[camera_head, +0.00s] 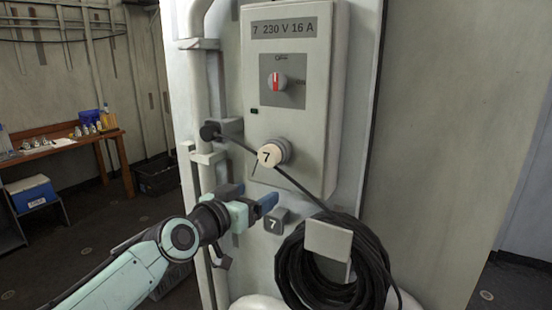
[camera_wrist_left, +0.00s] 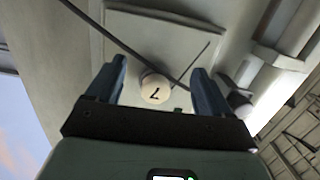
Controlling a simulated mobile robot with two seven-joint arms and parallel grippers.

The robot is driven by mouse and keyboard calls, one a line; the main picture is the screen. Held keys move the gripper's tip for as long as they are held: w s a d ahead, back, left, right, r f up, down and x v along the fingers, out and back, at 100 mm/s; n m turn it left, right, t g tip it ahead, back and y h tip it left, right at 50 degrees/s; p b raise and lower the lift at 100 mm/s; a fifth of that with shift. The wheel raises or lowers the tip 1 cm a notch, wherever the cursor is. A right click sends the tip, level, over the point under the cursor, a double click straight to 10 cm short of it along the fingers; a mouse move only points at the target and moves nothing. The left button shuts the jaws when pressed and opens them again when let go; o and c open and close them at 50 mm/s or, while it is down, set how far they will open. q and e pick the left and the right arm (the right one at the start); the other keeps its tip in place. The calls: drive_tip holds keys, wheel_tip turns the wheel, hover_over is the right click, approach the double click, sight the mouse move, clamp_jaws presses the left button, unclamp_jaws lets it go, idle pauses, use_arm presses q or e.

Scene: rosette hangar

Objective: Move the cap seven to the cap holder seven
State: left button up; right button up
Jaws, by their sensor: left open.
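The cap seven (camera_head: 270,155) is a round cream cap marked 7. It sits on the socket at the lower part of the grey box, with a thin strap hanging from it. The cap holder seven (camera_head: 276,222) is a small dark grey block marked 7 below the box. My left gripper (camera_head: 250,199) is open and empty, below the cap and just left of the holder. In the left wrist view the cap (camera_wrist_left: 155,88) appears between the two blue fingers, apart from both. The holder cannot be made out there. My right gripper is not in view.
A dark plug (camera_head: 209,131) sits in a bracket at left; its cable (camera_head: 285,179) runs across, just below the cap, to a coil (camera_head: 290,264) on a hook plate (camera_head: 328,240). A vertical pipe (camera_head: 202,95) stands left. The switch (camera_head: 277,82) is above.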

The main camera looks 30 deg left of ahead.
use_arm(q)
drive_tip(key=t, duration=0.1)
approach(267, 158)
drive_tip(key=shift+w, duration=0.1)
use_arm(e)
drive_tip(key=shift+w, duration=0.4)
use_arm(q)
drive_tip(key=w, duration=0.3)
drive_tip(key=w+p, duration=0.1)
drive_tip(key=w, duration=0.3)
drive_tip(key=shift+w+d+f, duration=0.1)
drive_tip(key=shift+w+d, duration=0.1)
drive_tip(key=shift+d, duration=0.05)
drive_tip(key=shift+w, duration=0.85)
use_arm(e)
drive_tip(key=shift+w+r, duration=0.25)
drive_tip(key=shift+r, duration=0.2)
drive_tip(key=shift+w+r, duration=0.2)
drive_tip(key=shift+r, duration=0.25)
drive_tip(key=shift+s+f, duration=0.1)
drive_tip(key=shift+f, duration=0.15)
use_arm(q)
drive_tip(key=shift+c, duration=0.3)
